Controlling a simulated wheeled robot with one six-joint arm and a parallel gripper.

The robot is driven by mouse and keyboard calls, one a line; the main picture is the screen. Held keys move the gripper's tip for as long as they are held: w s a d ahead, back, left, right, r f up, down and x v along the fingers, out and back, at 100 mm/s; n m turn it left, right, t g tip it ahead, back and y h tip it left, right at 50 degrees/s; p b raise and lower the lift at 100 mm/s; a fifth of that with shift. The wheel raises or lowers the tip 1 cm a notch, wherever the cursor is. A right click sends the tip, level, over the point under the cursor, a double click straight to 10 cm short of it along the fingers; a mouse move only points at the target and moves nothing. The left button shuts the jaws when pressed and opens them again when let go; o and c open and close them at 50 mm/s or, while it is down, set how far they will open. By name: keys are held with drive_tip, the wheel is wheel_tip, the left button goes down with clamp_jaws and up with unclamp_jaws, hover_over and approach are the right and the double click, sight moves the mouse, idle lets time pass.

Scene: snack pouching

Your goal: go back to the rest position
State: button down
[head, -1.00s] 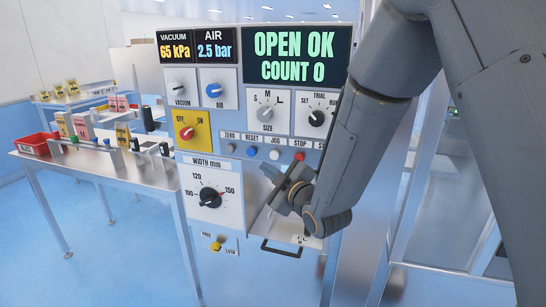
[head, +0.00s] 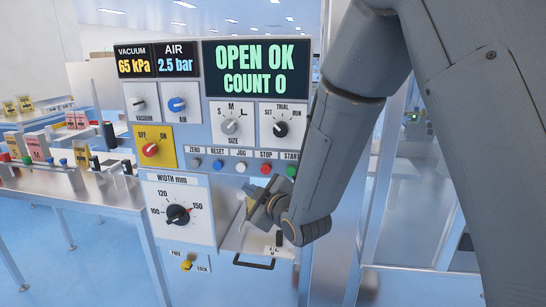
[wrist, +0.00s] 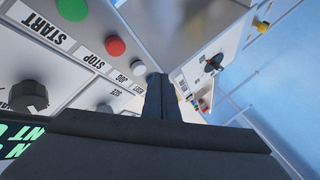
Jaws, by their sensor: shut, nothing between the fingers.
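My gripper (head: 256,204) is in front of the control panel, below the button row and to the right of the width dial (head: 178,214). In the wrist view its two dark fingers (wrist: 163,97) lie together with nothing between them. The panel's screen (head: 254,69) reads OPEN OK, COUNT 0. The red stop button (head: 265,168) and green start button (head: 291,171) are just above my gripper and also show in the wrist view. My arm comes down from the upper right and hides part of the panel's right side.
A handled drawer or tray (head: 254,263) is below my gripper. A metal table (head: 60,186) with boxes and small parts stands at the left. A yellow knob (head: 186,266) sits low on the panel. Blue floor is free at the lower left.

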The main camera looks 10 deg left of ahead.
drive_tip(key=s+d+f+m+g+h, duration=0.2)
drive_tip(key=d+f+m+h, duration=0.15)
drive_tip(key=d, duration=0.65)
drive_tip(key=s+d+f+m+g+h, duration=0.25)
drive_tip(key=d+m+h, duration=0.2)
drive_tip(key=d, duration=0.55)
drive_tip(key=s+d+f+m+g, duration=0.2)
drive_tip(key=s+d, duration=0.4)
drive_tip(key=s, duration=0.3)
drive_tip(key=s+d+f+m+g+h+b, duration=0.1)
drive_tip(key=s+d+m+g, duration=0.3)
drive_tip(key=s, duration=0.5)
drive_tip(key=shift+s+d+f+m+g, duration=0.2)
drive_tip(key=shift+d+f+m+g, duration=0.15)
drive_tip(key=shift+d+m, duration=0.85)
idle(0.8)
